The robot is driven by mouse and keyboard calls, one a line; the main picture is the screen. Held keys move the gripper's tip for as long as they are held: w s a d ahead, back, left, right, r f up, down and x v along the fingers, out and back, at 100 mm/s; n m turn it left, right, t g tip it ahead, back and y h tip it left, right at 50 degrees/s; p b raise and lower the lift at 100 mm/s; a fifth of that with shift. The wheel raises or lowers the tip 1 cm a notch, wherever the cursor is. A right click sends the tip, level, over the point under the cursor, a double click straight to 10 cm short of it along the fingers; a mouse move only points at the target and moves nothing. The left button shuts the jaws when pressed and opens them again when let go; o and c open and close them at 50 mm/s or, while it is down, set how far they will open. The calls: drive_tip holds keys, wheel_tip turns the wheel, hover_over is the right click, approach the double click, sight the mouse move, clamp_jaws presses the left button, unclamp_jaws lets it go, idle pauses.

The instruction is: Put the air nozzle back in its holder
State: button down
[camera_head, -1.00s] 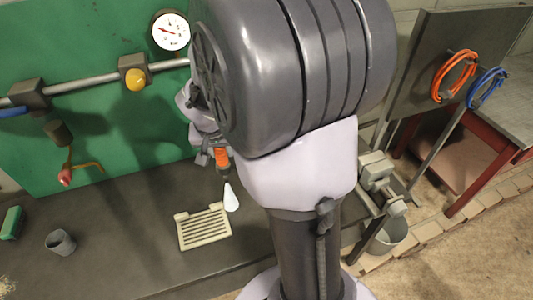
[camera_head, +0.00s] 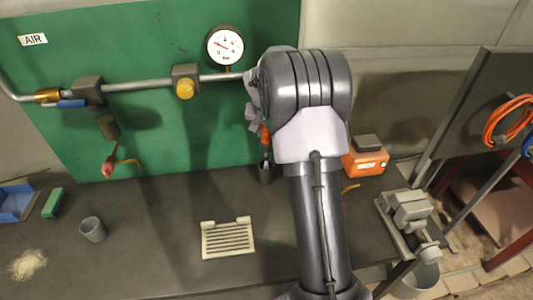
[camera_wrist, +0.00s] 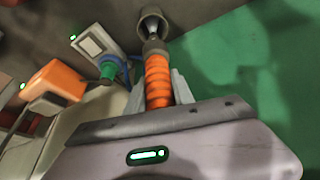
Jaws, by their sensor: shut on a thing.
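The air nozzle has a ribbed orange grip and a grey metal front; it shows in the wrist view (camera_wrist: 158,80) and, small, in the head view (camera_head: 265,138). My gripper (camera_wrist: 168,88) is shut on the orange grip, one finger on each side. A round dark cup-like holder (camera_wrist: 152,20) lies straight ahead of the nozzle's tip. The thin tip is at the cup's mouth and seems to reach inside; how deep, I cannot tell. In the head view the holder (camera_head: 265,173) stands upright below the nozzle, near the green panel.
An orange box (camera_head: 365,160) stands right of the holder, partly behind my arm. A slotted pale tray (camera_head: 228,240) and a grey cup (camera_head: 92,229) are on the dark bench. A pipe with a yellow knob (camera_head: 184,88) and a gauge (camera_head: 225,46) crosses the panel. A vise (camera_head: 410,210) is at right.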

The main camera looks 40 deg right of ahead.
sight(266, 153)
wheel_tip(266, 153, down, 10)
drive_tip(key=shift+r+b, duration=0.2)
drive_tip(key=shift+b, duration=0.75)
drive_tip(key=shift+f, duration=0.2)
drive_tip(key=c, duration=1.1)
unclamp_jaws()
